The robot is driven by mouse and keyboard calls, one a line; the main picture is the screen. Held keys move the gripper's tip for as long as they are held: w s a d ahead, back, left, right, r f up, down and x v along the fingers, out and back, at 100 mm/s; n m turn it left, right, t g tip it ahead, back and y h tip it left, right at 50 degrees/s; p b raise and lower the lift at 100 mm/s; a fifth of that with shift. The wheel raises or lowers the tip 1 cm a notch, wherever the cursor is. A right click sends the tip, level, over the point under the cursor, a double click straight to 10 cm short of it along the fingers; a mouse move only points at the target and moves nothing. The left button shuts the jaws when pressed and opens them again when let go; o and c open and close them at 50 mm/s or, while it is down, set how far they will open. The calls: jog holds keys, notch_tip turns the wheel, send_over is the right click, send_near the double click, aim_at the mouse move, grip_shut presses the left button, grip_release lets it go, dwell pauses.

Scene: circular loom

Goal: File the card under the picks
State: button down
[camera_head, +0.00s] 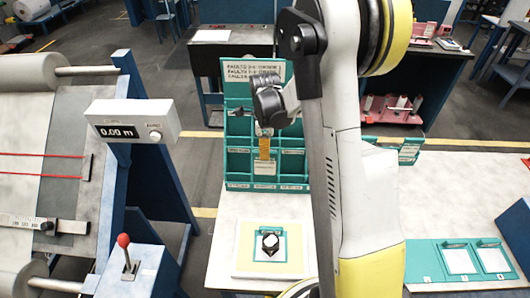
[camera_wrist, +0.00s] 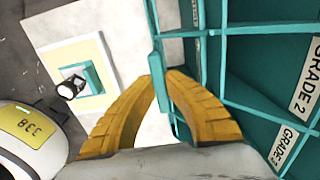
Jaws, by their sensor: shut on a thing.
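My gripper (camera_head: 264,150) is in front of the rack in the head view, its yellow fingers pointing down. In the wrist view the fingers (camera_wrist: 164,85) are shut on the teal grip of a card (camera_wrist: 165,95), seen nearly edge-on. The card's face is hard to make out; a white patch shows below the fingers in the head view. The teal rack (camera_head: 239,162) stands upright with rows of open compartments and a header sign (camera_head: 254,68) about faults. "GRADE 2" labels (camera_wrist: 305,78) show on the rack in the wrist view. I cannot tell whether the card touches the rack.
A cream board (camera_head: 244,262) with a teal frame and a black-and-white loupe (camera_head: 270,242) lies in front of the rack. Teal-framed panels (camera_head: 460,259) lie at the right. The loom, a meter reading 0.00 m (camera_head: 133,131) and a red-knobbed lever (camera_head: 124,242) are at left.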

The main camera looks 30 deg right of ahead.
jog(key=shift+f+b, duration=0.55)
jog(key=shift+f, duration=0.15)
jog(key=shift+f, duration=0.15)
jog(key=b, duration=0.4)
send_over(265, 175)
jog(key=shift+f, duration=2.25)
jog(key=c, duration=1.5)
grip_release()
jog(key=shift+w+r, duration=0.1)
jog(key=shift+r, duration=0.1)
notch_tip(265, 175, up, 12)
jog(key=shift+f, duration=0.1)
